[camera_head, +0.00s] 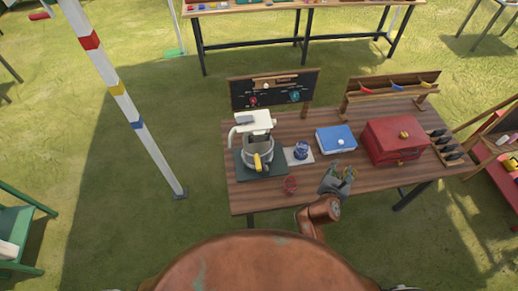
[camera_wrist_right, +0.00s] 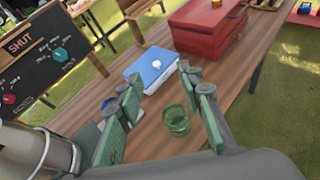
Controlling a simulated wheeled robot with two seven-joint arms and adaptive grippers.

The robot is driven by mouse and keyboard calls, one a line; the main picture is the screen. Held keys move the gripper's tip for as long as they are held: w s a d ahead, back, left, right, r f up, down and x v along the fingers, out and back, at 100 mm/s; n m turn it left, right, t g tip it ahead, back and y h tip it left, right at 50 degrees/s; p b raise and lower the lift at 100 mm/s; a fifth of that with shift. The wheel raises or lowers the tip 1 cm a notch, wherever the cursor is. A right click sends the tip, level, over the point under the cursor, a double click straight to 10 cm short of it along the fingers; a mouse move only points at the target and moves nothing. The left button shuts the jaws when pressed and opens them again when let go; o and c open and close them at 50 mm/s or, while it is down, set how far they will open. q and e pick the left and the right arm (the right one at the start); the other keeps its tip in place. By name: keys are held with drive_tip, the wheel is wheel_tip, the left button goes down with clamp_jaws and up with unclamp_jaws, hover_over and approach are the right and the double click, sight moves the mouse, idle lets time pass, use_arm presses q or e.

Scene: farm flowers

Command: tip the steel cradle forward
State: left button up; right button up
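The steel cradle (camera_head: 260,153) stands on a dark mat at the left end of the wooden table, with a white block-like top and a yellow lever at its front. I cannot tell cradle from vessel clearly. A steel body also shows at the left edge of the right wrist view (camera_wrist_right: 32,150). My right gripper (camera_head: 338,176) is to the right of the cradle, above the table's front part, apart from it. In the right wrist view its green-padded fingers (camera_wrist_right: 160,115) are spread. A green-tinted glass (camera_wrist_right: 177,120) shows between them, not visibly gripped. My left gripper is out of view.
A blue and white jar (camera_head: 301,151) sits on a pale mat beside the cradle. A blue box (camera_head: 335,138) and a red case (camera_head: 393,140) are to the right. A black control board (camera_head: 275,92) stands behind.

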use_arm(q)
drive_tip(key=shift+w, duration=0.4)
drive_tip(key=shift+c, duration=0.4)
use_arm(e)
drive_tip(key=shift+c, duration=0.4)
